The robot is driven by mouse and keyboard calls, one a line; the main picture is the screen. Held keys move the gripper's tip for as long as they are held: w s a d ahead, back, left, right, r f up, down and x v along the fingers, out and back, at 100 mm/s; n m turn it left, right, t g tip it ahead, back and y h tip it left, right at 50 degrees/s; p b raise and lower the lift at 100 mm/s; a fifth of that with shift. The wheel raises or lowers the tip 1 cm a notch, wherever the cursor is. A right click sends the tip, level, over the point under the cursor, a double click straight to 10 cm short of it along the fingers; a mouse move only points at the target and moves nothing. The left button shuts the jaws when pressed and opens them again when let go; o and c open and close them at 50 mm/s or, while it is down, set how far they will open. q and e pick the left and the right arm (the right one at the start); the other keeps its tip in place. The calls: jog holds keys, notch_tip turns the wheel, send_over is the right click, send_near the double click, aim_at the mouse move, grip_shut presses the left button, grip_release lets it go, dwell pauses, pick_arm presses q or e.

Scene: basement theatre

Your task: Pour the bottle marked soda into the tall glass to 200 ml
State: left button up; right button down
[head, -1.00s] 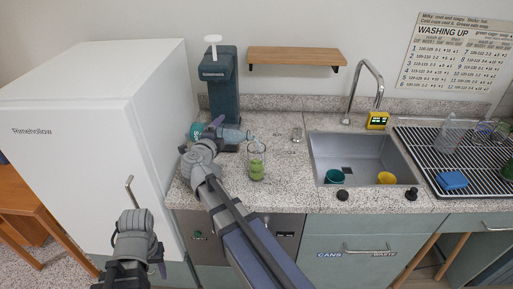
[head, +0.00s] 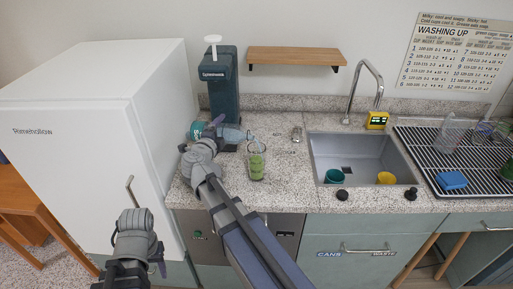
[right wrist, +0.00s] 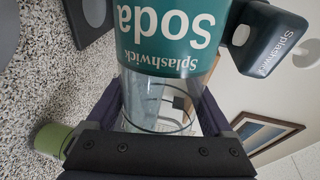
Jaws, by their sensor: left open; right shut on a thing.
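The soda bottle (head: 232,134) is clear with a teal label; "Soda" and "Splashwick" read upside down on it in the right wrist view (right wrist: 165,35). It lies tilted almost level, its neck pointing right over the tall glass (head: 257,148). The glass stands on the counter with green liquid (head: 257,167) in it; no volume mark is readable. My right gripper (head: 214,131) is shut on the bottle, its fingers partly hidden behind the wrist. My left gripper (head: 157,266) is open, low in front of the fridge, away from the bottle and glass.
A dark dispenser (head: 220,90) stands behind the bottle. The sink (head: 325,150) holds a teal cup (head: 334,176) and a yellow cup (head: 386,178). A drying rack (head: 475,190) is at right, the white fridge (head: 90,150) at left.

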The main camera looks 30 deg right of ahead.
dwell(0.3)
notch_tip(320, 180, down, 5)
jog(key=n+b, duration=0.2)
jog(key=n+h+b, duration=0.1)
jog(key=n+b, duration=0.1)
jog(key=b, duration=0.1)
jog(key=shift+s+d+r+n+g, duration=0.1)
jog(key=shift+d+n+g, duration=0.05)
jog(key=shift+n+g, duration=0.2)
